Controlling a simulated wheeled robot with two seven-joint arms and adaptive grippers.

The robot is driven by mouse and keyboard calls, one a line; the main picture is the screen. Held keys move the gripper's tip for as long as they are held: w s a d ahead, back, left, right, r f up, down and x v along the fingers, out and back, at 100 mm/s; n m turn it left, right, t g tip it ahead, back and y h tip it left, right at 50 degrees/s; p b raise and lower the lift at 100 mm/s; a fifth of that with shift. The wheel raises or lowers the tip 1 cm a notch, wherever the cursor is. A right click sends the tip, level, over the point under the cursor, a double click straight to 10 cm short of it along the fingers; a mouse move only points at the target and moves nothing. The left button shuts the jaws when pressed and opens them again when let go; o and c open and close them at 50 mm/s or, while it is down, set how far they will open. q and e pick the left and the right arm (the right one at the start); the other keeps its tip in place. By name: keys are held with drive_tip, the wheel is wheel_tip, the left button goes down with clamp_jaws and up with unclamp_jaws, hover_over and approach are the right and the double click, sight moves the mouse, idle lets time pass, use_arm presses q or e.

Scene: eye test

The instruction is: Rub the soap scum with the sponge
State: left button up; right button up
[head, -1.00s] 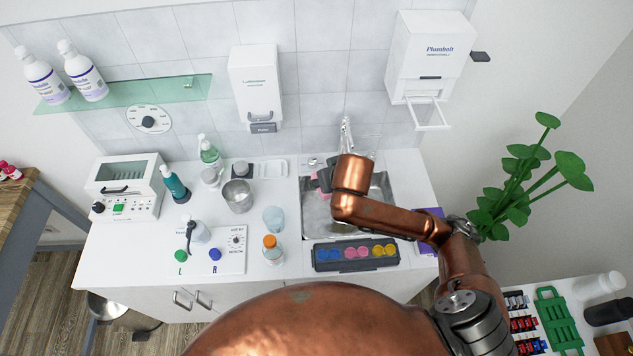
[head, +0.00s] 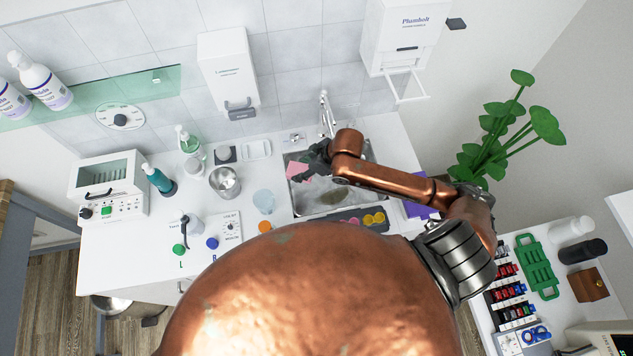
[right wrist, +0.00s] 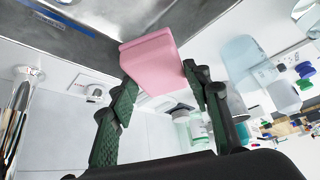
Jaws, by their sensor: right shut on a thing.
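My right gripper (head: 310,168) is at the left part of the steel sink (head: 300,206), shut on a pink sponge (head: 297,172). The right wrist view shows the sponge (right wrist: 150,62) between the two dark green fingers (right wrist: 157,78). A dull brownish patch (head: 335,196) shows on the sink floor, to the right of and nearer than the sponge; I cannot tell for sure that it is the soap scum. Whether the sponge touches the sink is not clear. My left gripper is not in view.
A chrome tap (head: 326,115) stands behind the sink. A steel cup (head: 224,183), a pale blue cup (head: 264,201) and bottles stand left of it. A dark tray with coloured pieces (head: 373,219) lies in front, partly hidden by my body. A plant (head: 497,145) stands at right.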

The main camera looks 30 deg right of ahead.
drive_tip(key=s+d+f+n+b, duration=0.1)
drive_tip(key=f, duration=0.3)
drive_tip(key=s+f+n+g+y+b, duration=0.1)
drive_tip(key=s+f, duration=0.1)
drive_tip(key=f, duration=0.2)
drive_tip(key=s+d+f+n+g+b, duration=0.1)
drive_tip(key=s+f+n, duration=0.1)
drive_tip(key=f, duration=0.3)
drive_tip(key=shift+d, duration=0.3)
drive_tip(key=shift+f+b, duration=0.55)
drive_tip(key=shift+f, duration=0.3)
idle(0.5)
